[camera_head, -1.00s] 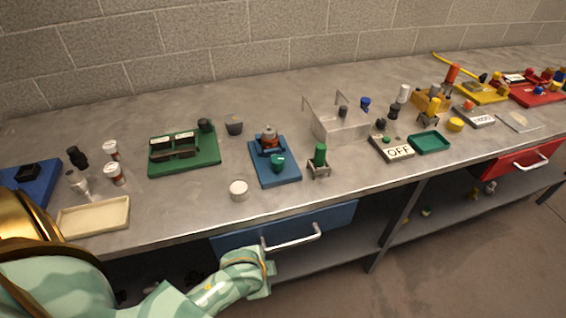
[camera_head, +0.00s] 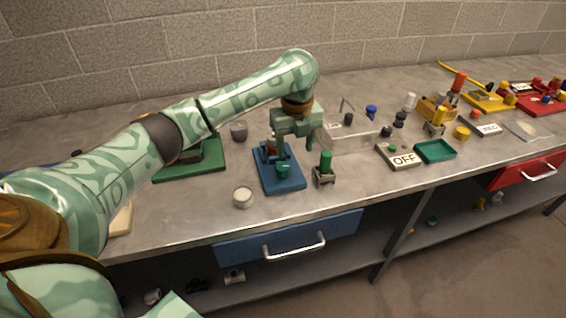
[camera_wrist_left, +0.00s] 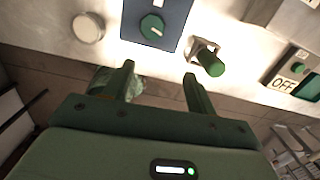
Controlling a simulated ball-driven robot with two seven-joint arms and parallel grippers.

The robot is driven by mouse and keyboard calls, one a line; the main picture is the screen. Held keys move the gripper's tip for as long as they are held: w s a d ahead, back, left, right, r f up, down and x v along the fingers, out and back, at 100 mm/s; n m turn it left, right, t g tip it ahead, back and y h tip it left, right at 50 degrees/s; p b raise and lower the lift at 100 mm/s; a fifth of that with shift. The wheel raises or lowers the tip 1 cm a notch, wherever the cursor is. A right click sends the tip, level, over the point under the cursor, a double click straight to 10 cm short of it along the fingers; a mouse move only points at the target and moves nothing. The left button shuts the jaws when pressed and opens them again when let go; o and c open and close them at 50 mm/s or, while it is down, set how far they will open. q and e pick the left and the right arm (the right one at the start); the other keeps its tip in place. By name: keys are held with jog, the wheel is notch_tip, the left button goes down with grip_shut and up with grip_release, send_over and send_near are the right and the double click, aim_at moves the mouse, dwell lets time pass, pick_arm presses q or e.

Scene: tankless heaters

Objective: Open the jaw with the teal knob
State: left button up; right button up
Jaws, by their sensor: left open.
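The teal knob (camera_head: 283,171) sits at the front of a blue plate (camera_head: 290,187) on the bench. It also shows in the left wrist view (camera_wrist_left: 152,27), with a pale line across its top. The grey jaw device (camera_head: 270,147) behind the knob is largely hidden by my left gripper in the head view. My left gripper (camera_head: 296,149) is open and empty, fingers pointing down above the plate. In the left wrist view the knob lies beyond the gap between its fingertips (camera_wrist_left: 158,72), apart from both. My right gripper is not in view.
A green cylinder on a small stand (camera_head: 325,164) stands close right of the plate. A white round cap (camera_head: 243,197) lies to the left. A clear box (camera_head: 350,138) and an OFF sign block (camera_head: 401,158) are farther right. The bench front between cap and edge is bare.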

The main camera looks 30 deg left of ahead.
pick_arm(q)
jog(key=m, duration=0.1)
send_near(282, 166)
jog(key=f+b, duration=0.9)
jog(key=shift+w+a, duration=0.1)
jog(key=shift+w, duration=0.15)
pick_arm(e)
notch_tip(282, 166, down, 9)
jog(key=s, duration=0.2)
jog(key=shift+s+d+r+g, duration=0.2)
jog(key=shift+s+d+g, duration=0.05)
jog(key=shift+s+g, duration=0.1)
pick_arm(q)
jog(key=c, duration=1)
jog(key=shift+r, duration=0.15)
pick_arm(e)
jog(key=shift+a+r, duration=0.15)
